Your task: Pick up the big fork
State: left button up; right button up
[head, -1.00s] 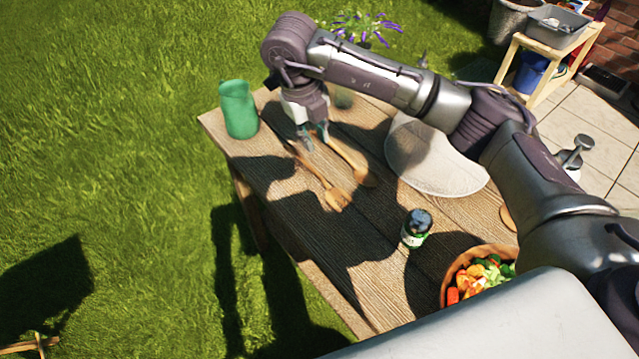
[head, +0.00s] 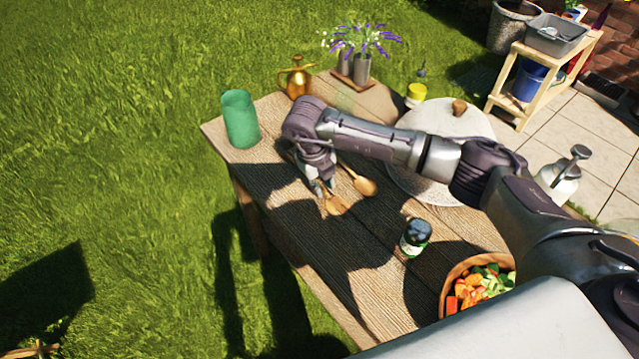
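The big fork (head: 336,207) is wooden and lies on the table, its broad head pointing toward the front. Its handle is mostly hidden under my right gripper (head: 323,188). The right gripper points down at the fork, with its fingertips around or just above the handle near the head. The gap between the fingers is too small to make out, so I cannot tell whether they are shut. A wooden spoon (head: 365,186) lies just right of the fork, its handle partly hidden by my arm. My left gripper is not in view.
The front left of the table is clear.

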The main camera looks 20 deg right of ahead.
jog(key=shift+d+f, duration=0.2)
jog(key=shift+f, duration=0.8)
grip_shut()
jog(key=shift+w+r, duration=0.1)
jog(key=shift+r, duration=0.05)
